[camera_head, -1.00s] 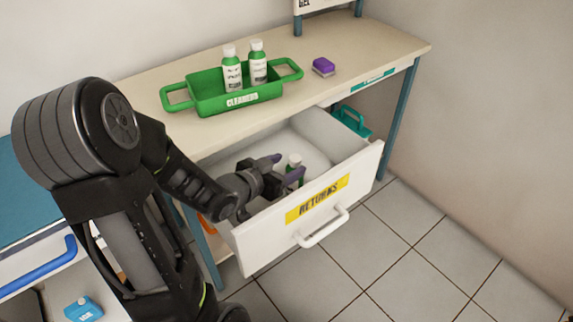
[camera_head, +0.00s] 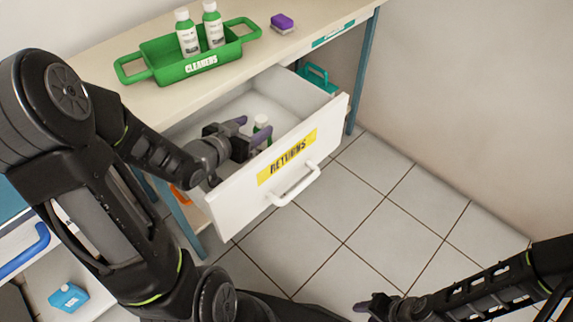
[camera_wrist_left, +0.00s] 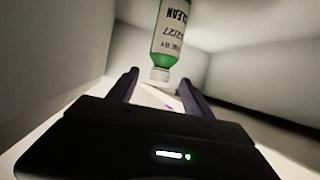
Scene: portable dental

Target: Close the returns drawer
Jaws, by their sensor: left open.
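The returns drawer (camera_head: 245,200) is pulled out from under the table, with a yellow RETURNS label (camera_head: 287,157) and a white bar handle (camera_head: 294,187) on its front. My left gripper (camera_head: 255,130) is inside the drawer, open, behind the front panel.
A green CLEANERS caddy (camera_head: 172,72) with two bottles and a purple sponge (camera_head: 283,23) are on the tabletop (camera_head: 110,50). A teal container (camera_head: 318,77) sits under the table, right of the drawer. Tiled floor (camera_head: 375,215) before the drawer is clear.

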